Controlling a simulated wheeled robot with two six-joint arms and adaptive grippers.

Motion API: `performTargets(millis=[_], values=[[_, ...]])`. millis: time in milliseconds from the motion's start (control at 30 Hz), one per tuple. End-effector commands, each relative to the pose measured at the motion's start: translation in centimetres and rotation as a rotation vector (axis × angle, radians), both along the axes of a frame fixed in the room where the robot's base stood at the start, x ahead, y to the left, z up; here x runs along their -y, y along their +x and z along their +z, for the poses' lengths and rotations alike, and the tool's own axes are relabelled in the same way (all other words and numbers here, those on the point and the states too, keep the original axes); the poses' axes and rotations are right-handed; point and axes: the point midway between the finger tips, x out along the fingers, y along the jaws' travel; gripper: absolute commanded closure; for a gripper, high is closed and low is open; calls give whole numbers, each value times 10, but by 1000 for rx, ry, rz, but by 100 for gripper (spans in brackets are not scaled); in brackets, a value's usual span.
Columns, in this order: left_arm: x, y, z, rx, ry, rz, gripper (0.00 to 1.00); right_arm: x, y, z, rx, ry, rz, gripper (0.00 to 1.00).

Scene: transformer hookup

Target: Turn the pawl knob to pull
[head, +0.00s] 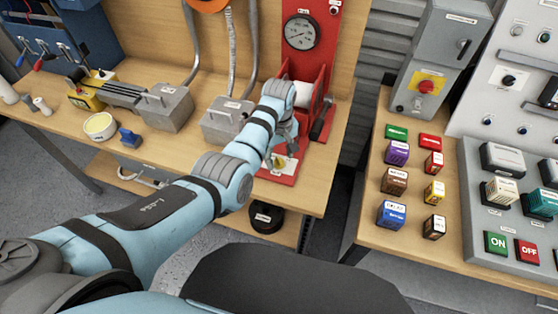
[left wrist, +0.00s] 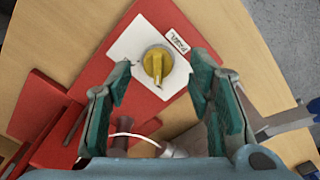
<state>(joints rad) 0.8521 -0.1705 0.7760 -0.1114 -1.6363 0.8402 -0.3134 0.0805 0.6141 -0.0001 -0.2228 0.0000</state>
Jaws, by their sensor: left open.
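The pawl knob is a yellow round knob (left wrist: 157,63) on a white plate (left wrist: 128,45), with a small label beside it reading PAWL (left wrist: 177,40). It sits on the red base (left wrist: 85,77) of the red stand. In the left wrist view my left gripper (left wrist: 160,82) is open, its two teal fingers on either side of the knob and apart from it. In the head view my left gripper (head: 280,157) is over the red base, and the yellow knob (head: 279,164) shows partly beside a finger. My right gripper is in neither view.
A gauge (head: 301,32) is on the red upright panel behind. A grey box (head: 226,119) with a handle stands left of the red base. A white drum (head: 303,94) sits in the red stand. The bench's front edge is close to the knob.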

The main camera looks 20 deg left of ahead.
Motion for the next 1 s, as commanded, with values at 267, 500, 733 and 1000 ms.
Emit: performTargets(millis=[267, 500, 733, 1000], values=[[-1, 0, -21, 1, 0, 2, 53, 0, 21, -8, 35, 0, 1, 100], [-1, 0, -20, 1, 0, 3, 70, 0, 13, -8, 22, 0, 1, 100], [-2, 0, -20, 2, 1, 3, 100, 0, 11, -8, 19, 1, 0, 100], [-2, 0, -20, 1, 2, -24, 100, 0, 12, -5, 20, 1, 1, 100]])
